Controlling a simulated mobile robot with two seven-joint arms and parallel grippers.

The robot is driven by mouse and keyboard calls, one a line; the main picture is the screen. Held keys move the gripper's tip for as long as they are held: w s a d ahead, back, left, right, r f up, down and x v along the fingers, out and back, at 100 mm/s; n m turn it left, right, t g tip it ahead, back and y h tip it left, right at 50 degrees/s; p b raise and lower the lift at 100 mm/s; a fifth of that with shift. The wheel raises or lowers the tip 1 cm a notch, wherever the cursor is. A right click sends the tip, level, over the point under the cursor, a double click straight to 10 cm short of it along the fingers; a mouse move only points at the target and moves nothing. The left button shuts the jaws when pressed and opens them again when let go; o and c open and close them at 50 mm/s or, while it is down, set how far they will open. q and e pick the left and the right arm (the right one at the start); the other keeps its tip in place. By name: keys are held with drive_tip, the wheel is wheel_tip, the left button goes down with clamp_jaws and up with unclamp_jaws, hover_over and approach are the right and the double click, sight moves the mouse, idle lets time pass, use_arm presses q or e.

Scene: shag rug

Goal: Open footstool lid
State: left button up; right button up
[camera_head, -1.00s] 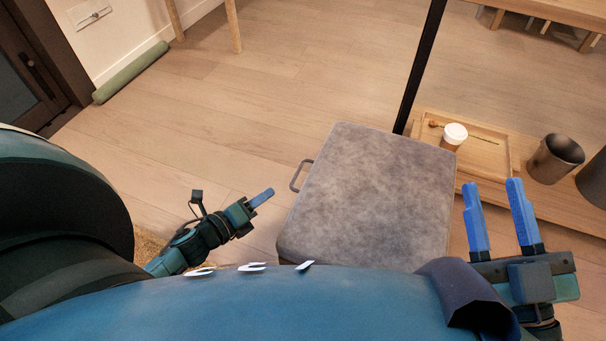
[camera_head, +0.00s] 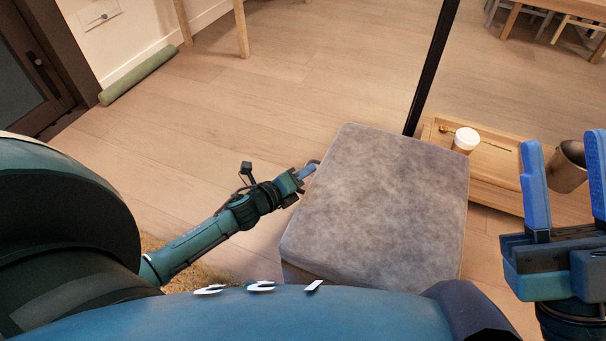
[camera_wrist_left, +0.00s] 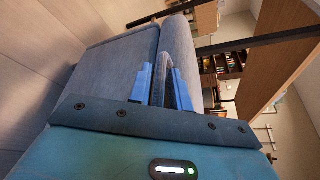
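The footstool (camera_head: 385,200) has a grey, suede-like lid that lies flat and closed. In the left wrist view, the lid (camera_wrist_left: 178,45) and the footstool's side (camera_wrist_left: 115,65) show beyond my fingers. My left gripper (camera_head: 312,166) is at the footstool's left edge, where the handle is; it covers most of the handle in the head view. In the left wrist view, my left gripper (camera_wrist_left: 162,85) has its two blue fingers apart, with the dark, curved handle (camera_wrist_left: 166,72) between them. Firm contact cannot be made out. My right gripper (camera_head: 566,185) is open and empty, right of the footstool.
A low wooden table with a tray (camera_head: 490,152) stands behind right, holding a white-lidded cup (camera_head: 465,140). A dark metal bin (camera_head: 567,168) is beside it. A black post (camera_head: 432,70) rises behind the footstool.

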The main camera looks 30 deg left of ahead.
use_arm(q)
drive_tip(key=shift+c, duration=0.2)
clamp_jaws()
drive_tip(key=shift+r, duration=0.1)
